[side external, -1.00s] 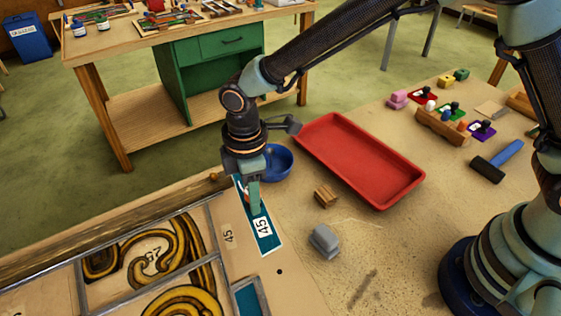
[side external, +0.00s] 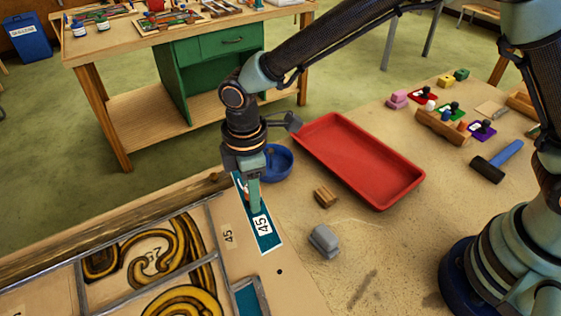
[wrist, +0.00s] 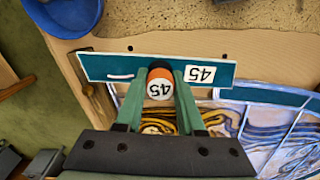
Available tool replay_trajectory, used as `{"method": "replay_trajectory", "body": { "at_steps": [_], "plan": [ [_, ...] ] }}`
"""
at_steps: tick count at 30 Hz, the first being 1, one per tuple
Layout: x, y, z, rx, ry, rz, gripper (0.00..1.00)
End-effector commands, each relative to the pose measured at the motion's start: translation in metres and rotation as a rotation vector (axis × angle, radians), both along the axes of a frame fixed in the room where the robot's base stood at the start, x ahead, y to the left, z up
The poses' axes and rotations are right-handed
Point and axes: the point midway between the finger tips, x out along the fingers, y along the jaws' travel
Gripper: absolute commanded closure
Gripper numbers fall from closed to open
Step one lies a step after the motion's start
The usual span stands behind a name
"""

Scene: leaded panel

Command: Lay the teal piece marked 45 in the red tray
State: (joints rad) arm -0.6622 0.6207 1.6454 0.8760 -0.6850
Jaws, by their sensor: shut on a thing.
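The teal piece marked 45 (side external: 264,239) is a flat strip with a white label, beside the leaded panel on the pale board. My gripper (side external: 252,200) points down over the piece's far part. In the wrist view my gripper (wrist: 160,90) is shut on the knob, one green finger on each side. I cannot tell whether the piece touches the board. The red tray (side external: 362,162) stands empty to the right on the table.
A blue bowl (side external: 277,163) stands just behind my gripper. A small wooden block (side external: 325,196) and a grey block (side external: 324,241) lie between the piece and the tray. The leaded panel (side external: 150,265) fills the lower left. A hammer (side external: 497,161) lies right of the tray.

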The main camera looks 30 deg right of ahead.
Motion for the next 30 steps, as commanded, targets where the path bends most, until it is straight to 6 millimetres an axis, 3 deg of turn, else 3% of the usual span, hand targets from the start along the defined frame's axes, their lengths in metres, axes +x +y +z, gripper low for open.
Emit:
{"method": "replay_trajectory", "body": {
  "at_steps": [5,11,20,23,30],
  "plan": [
    [0.001,0.001,0.018,0.004,-0.005,0.000,1.00],
    [0.001,0.001,0.056,0.005,-0.006,0.000,1.00],
    [0.028,-0.067,0.053,0.001,-0.001,0.046,1.00],
    [0.037,-0.101,0.054,0.001,-0.001,0.073,1.00],
    [0.047,-0.204,0.054,0.000,-0.001,0.155,1.00]
  ]
}}
